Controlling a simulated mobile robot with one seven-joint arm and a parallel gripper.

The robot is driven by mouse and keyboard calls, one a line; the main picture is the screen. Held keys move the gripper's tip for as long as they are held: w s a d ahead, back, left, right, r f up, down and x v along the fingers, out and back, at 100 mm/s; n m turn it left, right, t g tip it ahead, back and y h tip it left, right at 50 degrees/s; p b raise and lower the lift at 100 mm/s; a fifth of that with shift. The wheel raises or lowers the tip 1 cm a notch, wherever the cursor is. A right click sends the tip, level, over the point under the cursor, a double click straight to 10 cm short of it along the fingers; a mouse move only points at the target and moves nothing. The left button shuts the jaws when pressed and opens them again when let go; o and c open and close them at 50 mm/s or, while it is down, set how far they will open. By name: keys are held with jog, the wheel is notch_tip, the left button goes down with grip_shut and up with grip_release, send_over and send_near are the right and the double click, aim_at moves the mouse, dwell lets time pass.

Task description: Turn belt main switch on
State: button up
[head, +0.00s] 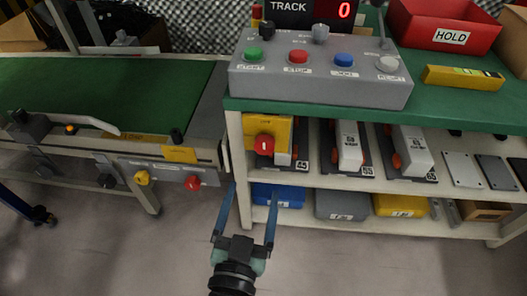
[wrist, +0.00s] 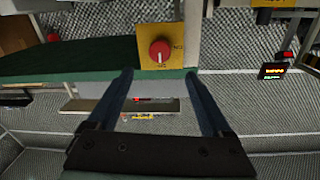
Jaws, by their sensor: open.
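A yellow switch box with a red rotary knob (head: 264,145) sits below the green tabletop, at the left end of the shelf unit. In the wrist view the red knob (wrist: 160,52) is on its yellow plate (wrist: 145,60), with a white mark pointing down in the picture at a small label. Another label is at the right, seemingly "ON". My gripper (head: 253,190) is open and empty, below the knob in the head view. In the wrist view my fingertips (wrist: 160,74) are apart, with the knob beyond and between them, not touched.
A green conveyor belt (head: 120,95) with yellow and red buttons on its front stands left. A grey button panel (head: 320,80), a yellow level (head: 463,78) and a red HOLD bin (head: 445,28) are on the tabletop. Devices and bins fill the shelves. Floor is clear around my gripper.

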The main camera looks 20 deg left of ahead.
aim_at(264, 149)
jog(key=x, duration=1.1)
jog(key=shift+w, duration=0.3)
grip_shut()
